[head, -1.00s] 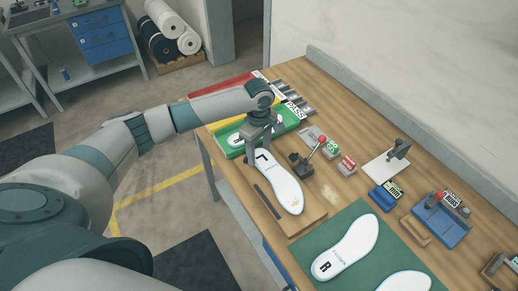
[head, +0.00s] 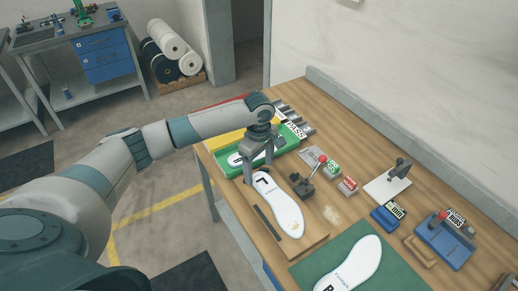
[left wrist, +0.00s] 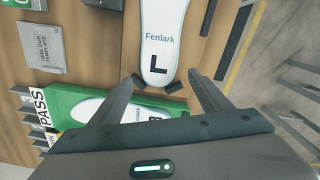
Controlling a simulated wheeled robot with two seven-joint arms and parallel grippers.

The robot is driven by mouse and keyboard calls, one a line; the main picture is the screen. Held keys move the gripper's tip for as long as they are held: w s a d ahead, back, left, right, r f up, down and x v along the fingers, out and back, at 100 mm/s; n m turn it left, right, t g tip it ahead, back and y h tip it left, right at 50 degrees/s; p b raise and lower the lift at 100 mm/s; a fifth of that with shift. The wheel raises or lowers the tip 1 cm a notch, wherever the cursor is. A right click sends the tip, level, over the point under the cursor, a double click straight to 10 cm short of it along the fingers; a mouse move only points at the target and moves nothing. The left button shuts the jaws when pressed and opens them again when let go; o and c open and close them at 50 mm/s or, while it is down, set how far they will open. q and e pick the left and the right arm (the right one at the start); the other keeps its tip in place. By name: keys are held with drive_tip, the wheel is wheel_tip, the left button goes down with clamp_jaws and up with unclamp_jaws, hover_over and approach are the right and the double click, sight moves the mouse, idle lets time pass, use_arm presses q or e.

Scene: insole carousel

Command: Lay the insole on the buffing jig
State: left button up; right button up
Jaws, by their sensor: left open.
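A white insole marked L (head: 280,205) lies on the wooden buffing jig board (head: 301,241), its heel towards my gripper. It also shows in the left wrist view (left wrist: 161,30), with "Fenlark" and a black L on it. My left gripper (head: 257,165) is open and just behind the insole's heel. In the left wrist view its two fingers (left wrist: 160,82) stand apart on either side of the heel end, with nothing between them. The insole looks apart from both fingers. My right gripper is not in view.
A green tray (head: 228,168) holding another insole is under and behind the gripper. A toggle clamp with a red knob (head: 308,178) stands right of the jig. A green mat (head: 310,270) with another insole (head: 350,262) lies in front. Small labelled blocks and a blue fixture (head: 443,240) are at right.

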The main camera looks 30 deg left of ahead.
use_arm(q)
wheel_tip(320, 180, up, 11)
drive_tip(key=b, duration=0.3)
idle(0.5)
idle(1.0)
